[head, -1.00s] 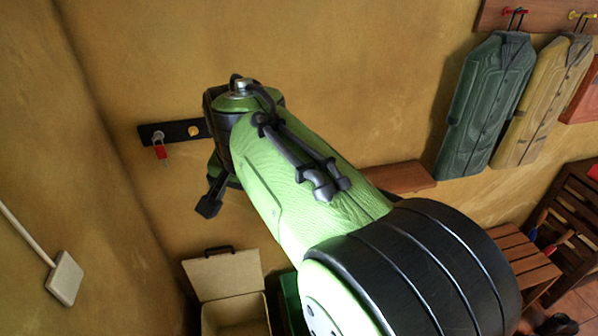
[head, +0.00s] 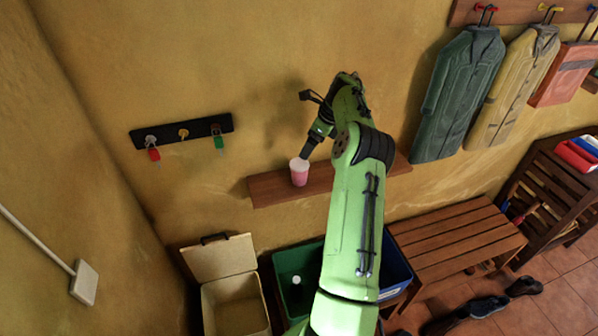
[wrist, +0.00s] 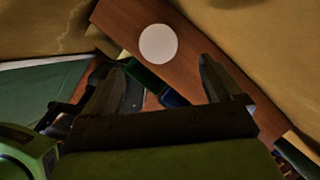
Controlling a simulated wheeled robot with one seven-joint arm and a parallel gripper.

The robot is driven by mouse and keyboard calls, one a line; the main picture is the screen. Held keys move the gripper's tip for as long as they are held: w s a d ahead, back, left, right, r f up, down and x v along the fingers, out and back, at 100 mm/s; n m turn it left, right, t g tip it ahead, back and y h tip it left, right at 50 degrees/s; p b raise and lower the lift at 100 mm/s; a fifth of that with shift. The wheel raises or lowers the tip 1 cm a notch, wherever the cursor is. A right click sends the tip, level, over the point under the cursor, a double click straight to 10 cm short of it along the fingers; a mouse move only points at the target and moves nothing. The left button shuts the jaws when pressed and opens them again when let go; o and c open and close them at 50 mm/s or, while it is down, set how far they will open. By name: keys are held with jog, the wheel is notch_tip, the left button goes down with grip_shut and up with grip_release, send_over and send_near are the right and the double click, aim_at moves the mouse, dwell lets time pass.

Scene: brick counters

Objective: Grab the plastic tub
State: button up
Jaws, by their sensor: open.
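The plastic tub (head: 299,174) is pink with a pale top and stands upright on the wooden wall shelf (head: 268,190). In the wrist view the tub shows as a round white top (wrist: 158,44), beyond the fingers and between their lines. My gripper (head: 307,154) is just above and right of the tub in the head view, pointing down toward it. In the wrist view my gripper (wrist: 160,75) has its two dark fingers wide apart with nothing between them. Whether a fingertip touches the tub, I cannot tell.
A key rack (head: 183,132) hangs on the wall at left. Below the shelf stand an open cream bin (head: 232,300), a green bin (head: 291,262) and a blue bin (head: 396,271). A slatted bench (head: 455,240) is at right, under hanging coats (head: 459,95).

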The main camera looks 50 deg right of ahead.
aim_at(300, 164)
jog(key=p+x, duration=0.1)
jog(key=x, duration=1)
jog(key=shift+a, duration=0.1)
jog(key=shift+s, duration=0.1)
jog(key=c, duration=1)
